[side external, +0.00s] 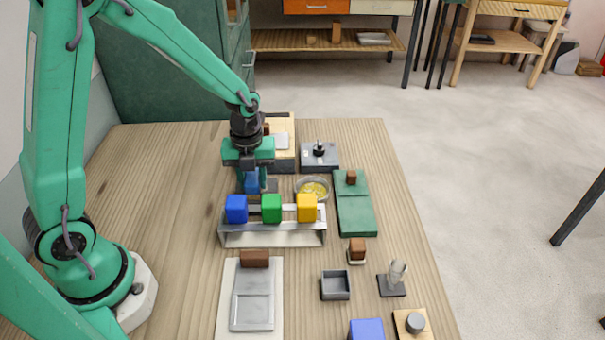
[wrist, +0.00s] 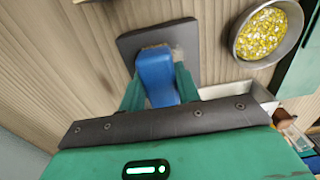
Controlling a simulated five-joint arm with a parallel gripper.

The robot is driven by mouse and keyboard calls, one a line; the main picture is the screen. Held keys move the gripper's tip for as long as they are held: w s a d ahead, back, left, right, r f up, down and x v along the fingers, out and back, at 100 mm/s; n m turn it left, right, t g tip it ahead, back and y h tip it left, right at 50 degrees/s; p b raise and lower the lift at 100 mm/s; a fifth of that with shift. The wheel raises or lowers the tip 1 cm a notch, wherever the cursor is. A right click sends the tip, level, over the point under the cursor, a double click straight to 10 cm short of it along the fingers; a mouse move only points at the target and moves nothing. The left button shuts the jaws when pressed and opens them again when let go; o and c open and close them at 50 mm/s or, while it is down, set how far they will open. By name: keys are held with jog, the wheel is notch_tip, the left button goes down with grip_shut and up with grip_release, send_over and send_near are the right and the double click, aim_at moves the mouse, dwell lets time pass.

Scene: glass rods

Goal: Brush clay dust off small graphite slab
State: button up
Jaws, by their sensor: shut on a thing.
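My gripper (side external: 251,176) points down behind the white rack in the side view. It is shut on a blue block-like handle (wrist: 156,72), with one green finger on each side in the wrist view. The blue handle also shows in the side view (side external: 252,184). A dark grey slab (wrist: 186,38), likely the graphite slab, lies flat on the wooden table under the handle. A small part of the slab shows behind the rack in the side view (side external: 271,186). The handle's lower end is hidden, so I cannot tell if it touches the slab. No clay dust can be made out.
A metal bowl of yellow bits (wrist: 240,52) stands close beside the slab. The white rack (side external: 272,238) bears blue, green and yellow handles or blocks. A green case (side external: 356,212) lies to the right. A grey box (side external: 319,157) stands behind the bowl. The table's left side is clear.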

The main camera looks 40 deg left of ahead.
aim_at(257, 169)
jog(key=shift+w+a, duration=1.15)
jog(key=shift+d, duration=0.7)
jog(key=shift+s+d, duration=2.1)
jog(key=shift+s, duration=0.1)
jog(key=shift+w+a, duration=2.45)
jog(key=shift+r, duration=4.1)
